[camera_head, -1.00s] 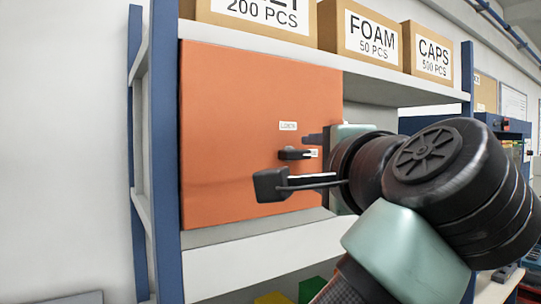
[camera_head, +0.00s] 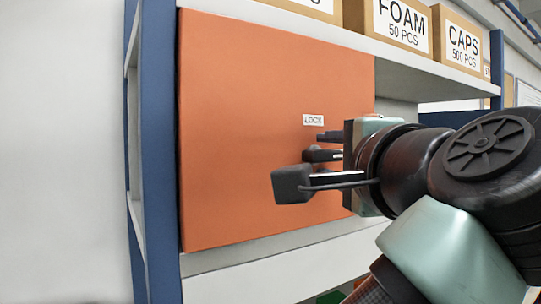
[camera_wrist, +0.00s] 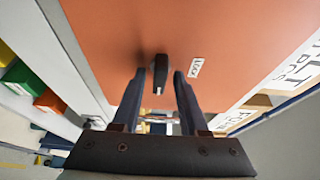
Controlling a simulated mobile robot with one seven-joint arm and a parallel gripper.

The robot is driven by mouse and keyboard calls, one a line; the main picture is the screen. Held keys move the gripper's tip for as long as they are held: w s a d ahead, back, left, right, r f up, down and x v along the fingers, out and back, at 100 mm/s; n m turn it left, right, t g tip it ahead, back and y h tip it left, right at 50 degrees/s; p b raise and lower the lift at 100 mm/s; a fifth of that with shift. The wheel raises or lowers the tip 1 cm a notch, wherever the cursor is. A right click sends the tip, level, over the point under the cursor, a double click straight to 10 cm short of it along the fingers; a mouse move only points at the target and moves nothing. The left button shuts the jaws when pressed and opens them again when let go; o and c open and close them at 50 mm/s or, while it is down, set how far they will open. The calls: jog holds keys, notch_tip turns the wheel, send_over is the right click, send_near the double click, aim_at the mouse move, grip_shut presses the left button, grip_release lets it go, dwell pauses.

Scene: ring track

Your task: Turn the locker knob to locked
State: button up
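The orange locker door (camera_head: 240,110) stands in a shelf bay. Its dark lever knob (camera_head: 318,155) sits below a white LOCK label (camera_head: 313,120). In the wrist view the knob (camera_wrist: 160,72) lies between the fingertips of my gripper (camera_wrist: 160,84), with the label (camera_wrist: 195,68) to its right. The knob's white-marked end points toward the bottom of that view. My gripper is open, one finger on each side of the knob; in the head view my gripper (camera_head: 306,162) has its near finger below it and its far finger above. I cannot tell whether the fingers touch it.
The shelf's blue post (camera_head: 160,150) stands left of the locker. FOAM (camera_head: 398,25) and CAPS (camera_head: 460,42) boxes sit on the shelf above. The wrist view shows green (camera_wrist: 22,80) and orange (camera_wrist: 50,102) bins on the left. The white wall at far left is bare.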

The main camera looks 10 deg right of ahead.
jog(key=shift+w, duration=0.1)
grip_shut()
